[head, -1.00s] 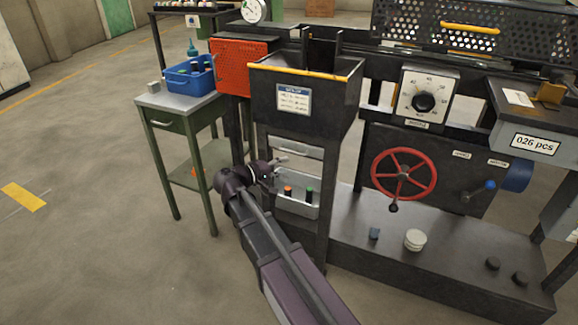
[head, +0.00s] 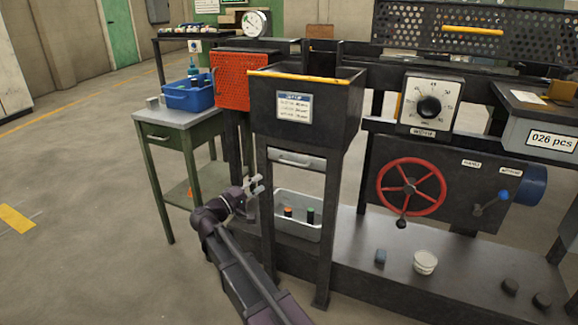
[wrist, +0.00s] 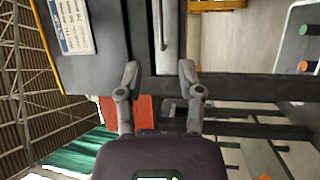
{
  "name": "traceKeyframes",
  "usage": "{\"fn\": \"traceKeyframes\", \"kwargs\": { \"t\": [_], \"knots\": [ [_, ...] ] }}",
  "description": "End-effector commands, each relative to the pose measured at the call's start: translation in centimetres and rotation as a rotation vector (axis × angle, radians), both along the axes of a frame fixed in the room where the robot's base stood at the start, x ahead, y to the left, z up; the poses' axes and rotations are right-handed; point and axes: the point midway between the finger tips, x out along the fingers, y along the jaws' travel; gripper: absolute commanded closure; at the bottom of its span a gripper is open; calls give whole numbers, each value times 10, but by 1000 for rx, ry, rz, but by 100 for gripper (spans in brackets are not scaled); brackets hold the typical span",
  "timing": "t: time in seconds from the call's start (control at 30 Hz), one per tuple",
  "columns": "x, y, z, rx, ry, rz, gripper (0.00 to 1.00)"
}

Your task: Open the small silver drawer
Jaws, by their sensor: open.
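The small silver drawer (head: 290,159) sits under the black hopper, between the stand's legs. It looks shut, with a light bar handle on its front. In the wrist view part of the light drawer front (wrist: 167,22) shows at the top, beyond the fingers. My gripper (head: 256,185) is open and empty. It is left of and a little lower than the drawer, by the stand's left front leg, and apart from the handle. In the wrist view my two fingers (wrist: 159,72) are spread, with a dark leg of the stand beyond them.
The black hopper (head: 305,110) hangs over the drawer. A grey bin (head: 298,228) with orange and green cylinders lies below. A green table (head: 180,117) with its own drawer and a blue bin (head: 190,95) stands left. A red handwheel (head: 411,187) is right.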

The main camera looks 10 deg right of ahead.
Motion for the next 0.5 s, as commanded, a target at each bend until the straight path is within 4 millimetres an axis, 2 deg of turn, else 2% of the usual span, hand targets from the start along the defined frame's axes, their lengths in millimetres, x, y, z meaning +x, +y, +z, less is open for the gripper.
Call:
{"fn": "traceKeyframes", "kwargs": {
  "t": [0.27,0.5],
  "knots": [
    [2,-4,1,1,0,-1,52],
    [12,-21,5,1,0,-3,52]
  ]
}}
